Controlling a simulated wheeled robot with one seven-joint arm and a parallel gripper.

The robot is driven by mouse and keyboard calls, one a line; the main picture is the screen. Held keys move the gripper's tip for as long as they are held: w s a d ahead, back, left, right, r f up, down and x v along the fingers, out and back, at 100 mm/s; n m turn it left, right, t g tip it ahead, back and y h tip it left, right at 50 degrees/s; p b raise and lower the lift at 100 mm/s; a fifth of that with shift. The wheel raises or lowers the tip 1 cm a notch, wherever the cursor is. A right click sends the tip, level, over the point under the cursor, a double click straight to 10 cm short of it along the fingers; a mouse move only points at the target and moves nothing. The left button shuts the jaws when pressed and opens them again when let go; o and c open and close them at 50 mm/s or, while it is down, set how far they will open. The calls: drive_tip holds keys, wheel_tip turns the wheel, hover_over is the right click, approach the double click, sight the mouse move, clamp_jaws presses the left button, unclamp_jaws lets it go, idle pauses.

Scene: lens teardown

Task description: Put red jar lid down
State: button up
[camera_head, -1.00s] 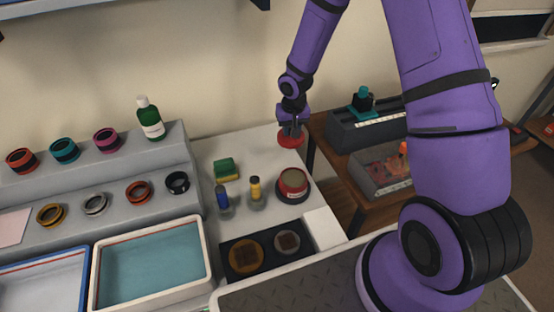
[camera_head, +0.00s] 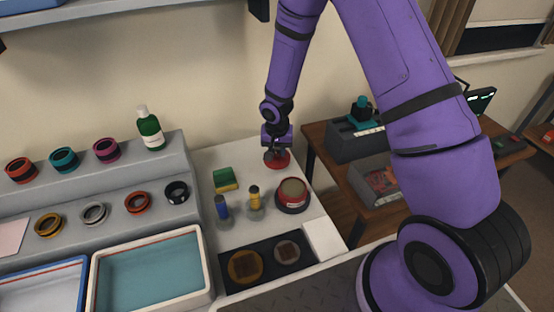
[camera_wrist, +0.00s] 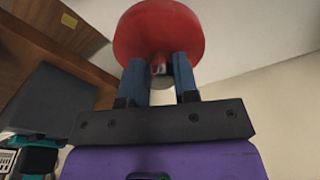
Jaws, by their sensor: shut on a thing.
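The red jar lid (camera_head: 279,160) is at the far right part of the white worktop, behind the red jar. My gripper (camera_head: 275,151) is above it and shut on it. In the wrist view the lid (camera_wrist: 158,30) sits between the two blue fingertips (camera_wrist: 160,70) of my gripper, round side facing out. I cannot tell whether the lid touches the worktop. The red jar (camera_head: 292,194) stands open-topped in front, with a pale brownish surface showing inside its rim.
A green and yellow sponge (camera_head: 225,180), a blue bottle (camera_head: 222,207) and a yellow bottle (camera_head: 254,198) stand left of the jar. A dark tray (camera_head: 226,277) is in front. A stepped rack (camera_head: 120,180) with rings is at left. Worktop (camera_head: 238,151) behind the sponge is clear.

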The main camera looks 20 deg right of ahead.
sight(277, 156)
drive_tip(key=shift+f, duration=2.1)
drive_tip(key=shift+f, duration=0.1)
drive_tip(key=o, duration=0.9)
